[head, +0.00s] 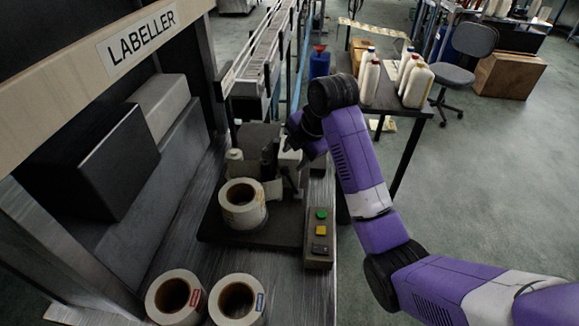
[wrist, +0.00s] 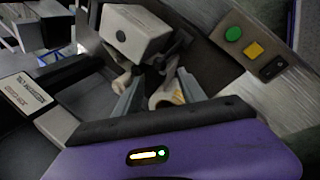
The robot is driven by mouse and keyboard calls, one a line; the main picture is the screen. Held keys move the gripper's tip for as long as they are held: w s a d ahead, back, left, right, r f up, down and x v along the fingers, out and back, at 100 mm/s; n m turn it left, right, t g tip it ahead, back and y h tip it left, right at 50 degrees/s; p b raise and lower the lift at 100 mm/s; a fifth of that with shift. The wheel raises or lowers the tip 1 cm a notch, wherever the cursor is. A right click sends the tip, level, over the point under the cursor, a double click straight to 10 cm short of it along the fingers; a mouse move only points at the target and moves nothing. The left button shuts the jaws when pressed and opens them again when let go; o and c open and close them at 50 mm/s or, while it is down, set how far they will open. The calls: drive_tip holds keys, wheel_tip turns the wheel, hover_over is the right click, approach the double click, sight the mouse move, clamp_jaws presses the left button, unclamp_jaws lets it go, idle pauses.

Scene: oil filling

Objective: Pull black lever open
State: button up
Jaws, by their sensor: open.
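The labelling machine (head: 262,232) stands on the metal bench with a white label roll (head: 242,204) on its black base. In the wrist view, its white box-shaped head (wrist: 135,32) lies just beyond my gripper. A dark part beside this head, probably the black lever (wrist: 180,42), shows beyond my fingertips. I cannot clearly make out its shape or whether it is raised. My gripper (wrist: 158,78) is open, its two grey fingers apart and pointing at the machine near the white head. In the head view, my arm partly hides this area.
A button panel with green, yellow and dark buttons (head: 320,231) lies on the machine's right side. Two label rolls (head: 174,297) stand at the bench front. White bottles (head: 417,85) stand on a table behind my arm. A conveyor (head: 262,52) runs behind.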

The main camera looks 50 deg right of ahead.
sight(287, 169)
drive_tip(key=p+x, duration=0.1)
drive_tip(key=x, duration=0.6)
drive_tip(key=shift+w+f, duration=0.15)
drive_tip(key=shift+f, duration=0.15)
clamp_jaws()
idle(1.2)
